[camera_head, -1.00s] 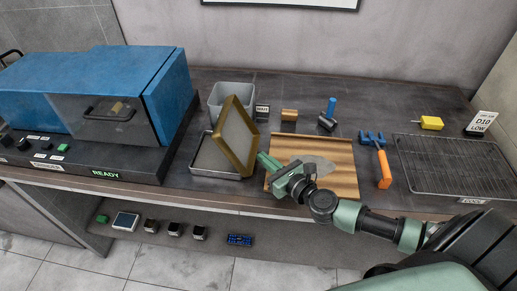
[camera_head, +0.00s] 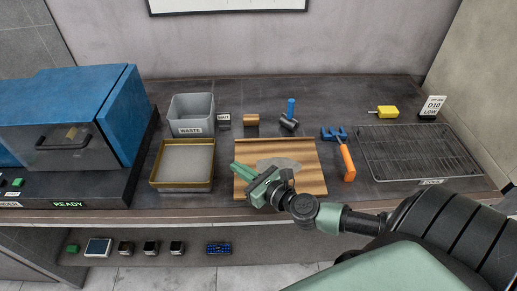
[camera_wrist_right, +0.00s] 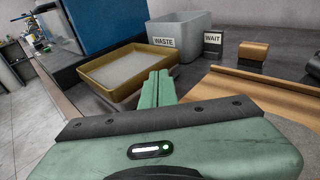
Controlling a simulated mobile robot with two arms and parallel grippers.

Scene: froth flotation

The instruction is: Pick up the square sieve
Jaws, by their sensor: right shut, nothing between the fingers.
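The square sieve (camera_head: 183,186) has a gold-brown frame around a pale grey mesh. It lies flat at the left of the wooden board, where it hides most or all of the metal tray under it. It also shows in the right wrist view (camera_wrist_right: 125,72), left of and beyond my fingers. My right gripper (camera_head: 236,168) is shut and empty, with its green fingertips over the board's left edge, a short gap to the right of the sieve. The fingers also show in the right wrist view (camera_wrist_right: 159,86). My left gripper is not in view.
A grey WASTE bin (camera_head: 191,113) stands behind the sieve, and the blue machine (camera_head: 100,100) is to its left. The wooden board (camera_head: 310,180) holds a grey patch of material. An orange-handled tool (camera_head: 347,162) and a wire rack (camera_head: 415,155) are at the right.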

